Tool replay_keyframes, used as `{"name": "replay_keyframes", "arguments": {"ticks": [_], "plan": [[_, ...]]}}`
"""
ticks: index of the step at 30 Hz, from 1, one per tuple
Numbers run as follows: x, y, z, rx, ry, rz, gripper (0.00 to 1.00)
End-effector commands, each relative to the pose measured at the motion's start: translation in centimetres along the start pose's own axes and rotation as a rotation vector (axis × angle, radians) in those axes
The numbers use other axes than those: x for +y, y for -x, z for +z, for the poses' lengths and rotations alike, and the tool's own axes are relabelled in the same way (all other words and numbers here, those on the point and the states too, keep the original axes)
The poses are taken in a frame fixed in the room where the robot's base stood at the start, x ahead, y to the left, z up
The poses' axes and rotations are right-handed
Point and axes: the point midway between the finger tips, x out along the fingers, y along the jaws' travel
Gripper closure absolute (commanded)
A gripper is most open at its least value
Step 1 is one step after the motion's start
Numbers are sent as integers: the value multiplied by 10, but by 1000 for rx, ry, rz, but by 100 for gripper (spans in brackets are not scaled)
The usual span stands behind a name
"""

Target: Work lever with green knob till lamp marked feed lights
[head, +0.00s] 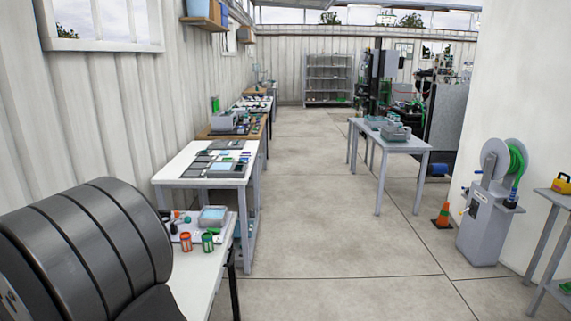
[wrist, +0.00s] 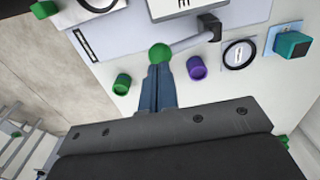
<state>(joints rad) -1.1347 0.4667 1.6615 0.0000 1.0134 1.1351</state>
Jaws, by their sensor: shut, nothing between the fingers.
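In the wrist view a round green knob (wrist: 160,54) sits just beyond my gripper (wrist: 160,68), over a pale panel (wrist: 140,102). A pale rod seems to run from the knob toward a dark bent piece (wrist: 209,27) at the upper right. My gripper is shut with its two blue-grey fingers together and empty. The fingertips lie very close to the knob or touch it; I cannot tell which. No lamp with a readable feed mark shows, and I cannot tell whether any lamp is lit. My gripper does not show in the head view.
On the panel stand a green cap (wrist: 122,84) left of the fingers and a purple cap (wrist: 197,68) right of them. A round dial (wrist: 239,54) and a teal block (wrist: 292,44) are farther right. In the head view the concrete floor (head: 310,190) is open between the tables.

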Motion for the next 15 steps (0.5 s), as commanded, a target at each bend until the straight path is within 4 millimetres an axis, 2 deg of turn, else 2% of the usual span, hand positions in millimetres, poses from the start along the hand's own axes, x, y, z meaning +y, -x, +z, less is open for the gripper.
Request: {"name": "replay_keyframes", "arguments": {"ticks": [15], "plan": [[0,-17,0,0,0,1,100]]}}
